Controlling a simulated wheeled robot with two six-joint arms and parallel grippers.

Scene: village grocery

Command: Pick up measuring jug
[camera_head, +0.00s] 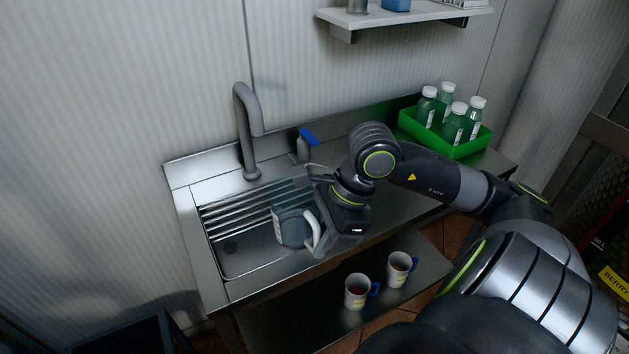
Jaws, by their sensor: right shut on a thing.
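The measuring jug (291,229) is a clear, greyish vessel with a pale curved handle. It is over the right part of the metal sink basin (235,262). My right gripper (314,220) reaches in from the right and is shut on the jug at its handle side. I cannot tell whether the jug's bottom touches the sink. My left gripper is not in view.
A green crate (467,147) holds several white-capped bottles. Two mugs, one nearer (357,291) and one farther right (399,269), stand on the lower shelf. A wall shelf (410,19) hangs above.

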